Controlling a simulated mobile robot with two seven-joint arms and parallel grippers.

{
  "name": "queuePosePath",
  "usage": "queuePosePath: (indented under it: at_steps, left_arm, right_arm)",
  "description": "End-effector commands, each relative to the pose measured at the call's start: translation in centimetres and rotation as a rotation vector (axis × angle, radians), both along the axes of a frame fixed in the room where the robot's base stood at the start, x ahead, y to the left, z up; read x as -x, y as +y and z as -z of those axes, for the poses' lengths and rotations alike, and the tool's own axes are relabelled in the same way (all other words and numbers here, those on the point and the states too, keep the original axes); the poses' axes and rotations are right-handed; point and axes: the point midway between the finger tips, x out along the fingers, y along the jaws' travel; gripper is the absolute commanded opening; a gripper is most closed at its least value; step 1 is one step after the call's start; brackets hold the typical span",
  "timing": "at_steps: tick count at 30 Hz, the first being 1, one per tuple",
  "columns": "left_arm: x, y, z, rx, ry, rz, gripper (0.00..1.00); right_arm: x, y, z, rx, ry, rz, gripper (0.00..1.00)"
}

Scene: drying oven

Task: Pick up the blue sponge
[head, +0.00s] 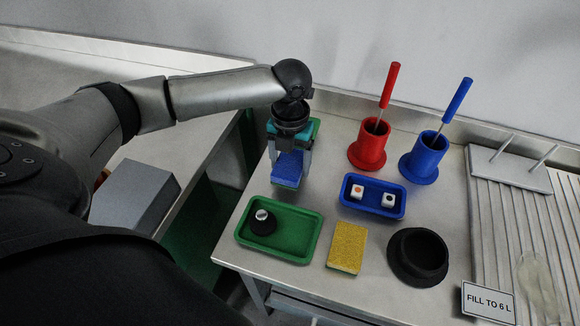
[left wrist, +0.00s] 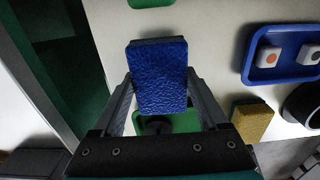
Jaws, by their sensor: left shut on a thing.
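The blue sponge (head: 288,168) is between the fingers of my left gripper (head: 290,172), near the left side of the table in the head view. The left wrist view shows the sponge (left wrist: 158,75) from close up, with its textured blue face toward the camera. The fingers of my left gripper (left wrist: 160,98) are shut on its two sides. The sponge appears to be held above the table, with a green tray partly hidden behind it in the left wrist view. My right gripper is in neither view.
A green tray (head: 305,218) with a black, white-topped knob (head: 263,222) lies in front. A yellow sponge (head: 347,248), black ring-shaped piece (head: 418,257) and blue tray (head: 349,196) with two white cubes are nearby. Red (head: 368,150) and blue (head: 421,160) holders with rods stand behind.

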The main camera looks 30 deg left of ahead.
Motion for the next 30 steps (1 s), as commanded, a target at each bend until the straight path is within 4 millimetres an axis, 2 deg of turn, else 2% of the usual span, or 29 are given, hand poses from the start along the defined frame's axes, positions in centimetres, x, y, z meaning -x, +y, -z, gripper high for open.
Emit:
queuePosePath:
  at_steps: [1, 9, 15, 21, 30]
  left_arm:
    - [-0.1, 0.1, -1.7, -0.001, -0.006, -0.001, 0.24]
    - [-0.1, 0.1, -9.6, 0.0, -0.006, -0.001, 0.24]
    - [-0.1, 0.0, -14.3, 0.0, -0.004, -0.001, 0.24]
    - [-0.1, 0.0, -16.8, 0.0, -0.002, -0.002, 0.24]
    - [0.0, 0.0, -17.3, 0.0, 0.0, -0.002, 0.24]
  right_arm:
    - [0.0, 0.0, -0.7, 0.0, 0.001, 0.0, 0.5]
    - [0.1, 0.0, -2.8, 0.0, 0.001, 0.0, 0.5]
    - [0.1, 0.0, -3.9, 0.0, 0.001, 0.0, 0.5]
    - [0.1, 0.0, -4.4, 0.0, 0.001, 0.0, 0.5]
    - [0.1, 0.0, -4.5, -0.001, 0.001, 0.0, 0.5]
